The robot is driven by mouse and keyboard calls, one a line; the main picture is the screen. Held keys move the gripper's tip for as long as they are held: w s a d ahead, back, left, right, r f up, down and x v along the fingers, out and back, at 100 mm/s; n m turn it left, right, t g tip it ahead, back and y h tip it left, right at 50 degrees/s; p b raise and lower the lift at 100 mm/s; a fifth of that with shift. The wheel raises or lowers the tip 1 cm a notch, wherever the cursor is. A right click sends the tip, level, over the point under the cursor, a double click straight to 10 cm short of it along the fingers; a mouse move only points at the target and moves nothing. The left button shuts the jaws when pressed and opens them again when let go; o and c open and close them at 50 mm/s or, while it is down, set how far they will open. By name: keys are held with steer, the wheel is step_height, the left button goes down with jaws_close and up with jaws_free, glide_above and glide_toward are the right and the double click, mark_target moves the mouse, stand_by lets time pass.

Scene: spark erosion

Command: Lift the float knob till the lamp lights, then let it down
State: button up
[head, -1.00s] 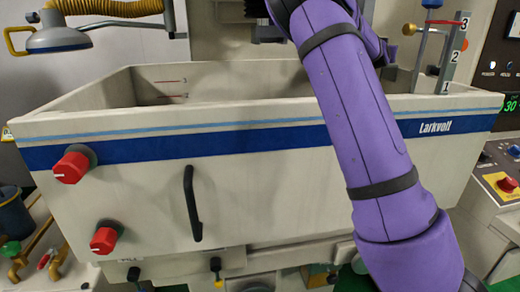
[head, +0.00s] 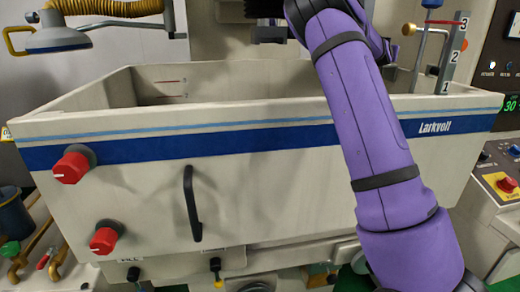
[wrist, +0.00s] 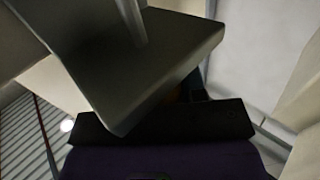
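The blue knob (head: 432,4) sits at the top edge of the head view, on a thin upright rod beside a grey post marked 1, 2, 3 (head: 454,58). Which light is the task's lamp is unclear. My gripper's fingers are hidden in the head view behind my purple arm. In the wrist view, a dark bar at my gripper (wrist: 165,122) lies behind a large grey metal plate (wrist: 150,60). I cannot see fingertips or anything held.
A large beige tank (head: 280,195) with a blue stripe fills the middle. Red knobs (head: 71,167) and a black handle (head: 193,204) stick out from its front. A work lamp (head: 58,32) hangs at upper left. A control panel (head: 500,180) stands at right.

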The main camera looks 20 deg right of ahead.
steer(key=shift+c, duration=0.9)
steer(key=shift+r, duration=1.35)
steer(key=shift+f, duration=1.3)
stand_by(0.4)
steer(key=o, duration=0.7)
steer(key=shift+a, duration=0.1)
steer(key=shift+v, duration=5.35)
